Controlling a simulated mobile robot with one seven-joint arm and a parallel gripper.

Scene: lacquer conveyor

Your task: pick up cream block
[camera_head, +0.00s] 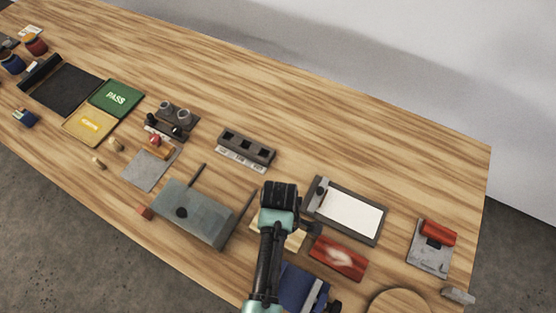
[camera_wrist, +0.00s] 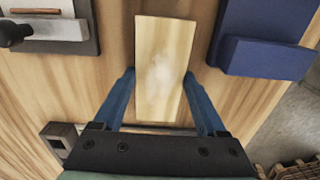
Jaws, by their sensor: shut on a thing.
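The cream block (camera_wrist: 163,60), a pale wood-grained rectangular piece with a whitish smudge, lies lengthwise between the two blue fingers of my gripper (camera_wrist: 160,78) in the wrist view. The fingers are shut on its long sides. I cannot tell whether it is raised off the table. In the head view a pale part of the cream block (camera_head: 294,241) shows beside my arm, which hides the rest. My fingers are hidden there.
A framed white board (camera_head: 352,212) and a red block (camera_head: 338,259) lie to the right of my arm. A blue object (camera_head: 297,288) is close in front, and a grey-green plate (camera_head: 190,213) lies left. A dark three-hole rack (camera_head: 246,147) stands behind. The table's back strip is clear.

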